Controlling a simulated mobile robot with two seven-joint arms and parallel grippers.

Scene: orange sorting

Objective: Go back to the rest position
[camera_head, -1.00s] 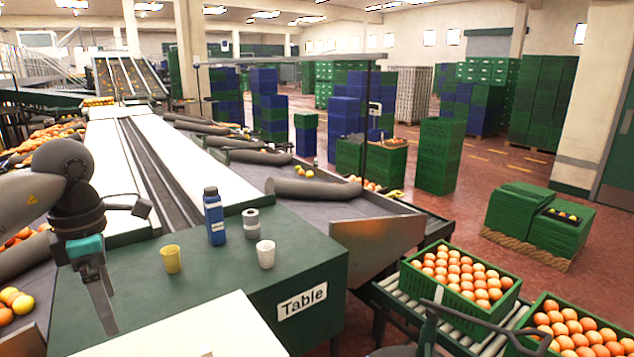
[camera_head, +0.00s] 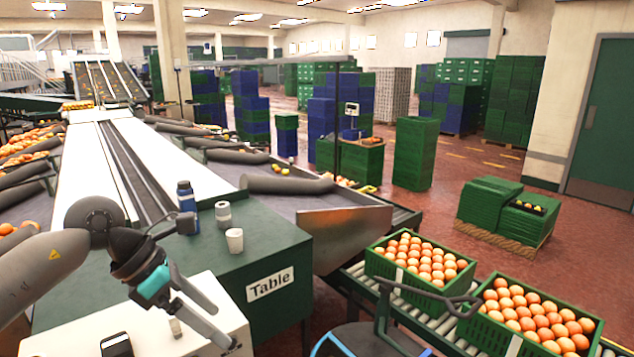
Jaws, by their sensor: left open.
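My left gripper (camera_head: 212,318) is open and points down and to the right, over the white surface at the front left of the view. Its grey arm comes in from the left edge. Nothing shows between its fingers. The right gripper is out of view.
The green table (camera_head: 275,310) bears a blue bottle (camera_head: 187,205), a grey roll (camera_head: 223,215) and a white cup (camera_head: 235,240). Orange-filled crates (camera_head: 470,262) stand at right.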

